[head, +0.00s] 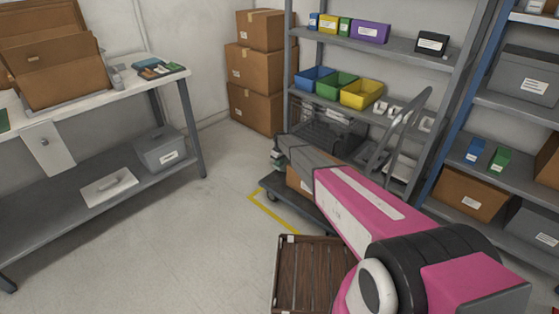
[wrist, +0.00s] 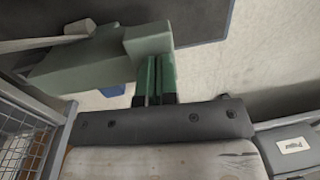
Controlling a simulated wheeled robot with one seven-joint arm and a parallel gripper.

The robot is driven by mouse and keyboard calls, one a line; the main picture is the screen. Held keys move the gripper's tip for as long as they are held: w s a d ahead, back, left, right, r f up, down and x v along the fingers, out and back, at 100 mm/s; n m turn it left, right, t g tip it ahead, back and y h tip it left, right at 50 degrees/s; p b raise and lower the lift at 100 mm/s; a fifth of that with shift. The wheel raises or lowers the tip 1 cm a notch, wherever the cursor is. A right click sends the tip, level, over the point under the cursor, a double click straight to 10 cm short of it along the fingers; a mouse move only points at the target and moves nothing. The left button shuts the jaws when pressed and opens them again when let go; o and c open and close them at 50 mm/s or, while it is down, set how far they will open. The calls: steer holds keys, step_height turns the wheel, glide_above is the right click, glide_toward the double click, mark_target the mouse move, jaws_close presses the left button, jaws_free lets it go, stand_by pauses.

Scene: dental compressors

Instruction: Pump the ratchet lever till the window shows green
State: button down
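In the wrist view, the two dark green fingers of my gripper (wrist: 156,78) stand close together with only a narrow gap. Their tips meet or pass behind a grey-green block (wrist: 80,68) in the picture; I cannot tell whether they touch it, and no held thing shows between them. A pale rod with a rounded end (wrist: 45,44) lies at the upper left, beside the block; I cannot tell whether it is the ratchet lever. No green window can be made out. In the head view, my arm hides most of what is around my gripper.
A low trolley (head: 268,187) stands under my arm, with a brown slatted crate (head: 301,265) nearer. A workbench (head: 140,74) is at left, grey shelving (head: 405,57) at right, and stacked cartons (head: 258,62) behind. The floor at left centre is clear.

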steer(key=shift+s+a+f, duration=0.1)
steer(key=shift+f, duration=0.25)
steer(key=shift+r, duration=0.25)
step_height(320, 180, up, 14)
steer(key=shift+w, duration=0.2)
stand_by(0.8)
steer(key=s+d+r+m, duration=0.3)
steer(key=s+d+r, duration=0.2)
steer(key=s+d, duration=0.5)
steer(key=s+d+r+m, duration=0.4)
steer(key=s+d, duration=0.7)
steer(key=s, duration=1.2)
steer(key=s+d+r+m+t, duration=0.1)
steer(key=s+d+r+m, duration=0.2)
steer(key=s+d+r, duration=0.5)
steer(key=s+d, duration=0.2)
steer(key=s, duration=0.6)
steer(key=shift+s+d+h, duration=0.15)
steer(key=shift+s+h, duration=0.05)
steer(key=shift+h, duration=0.2)
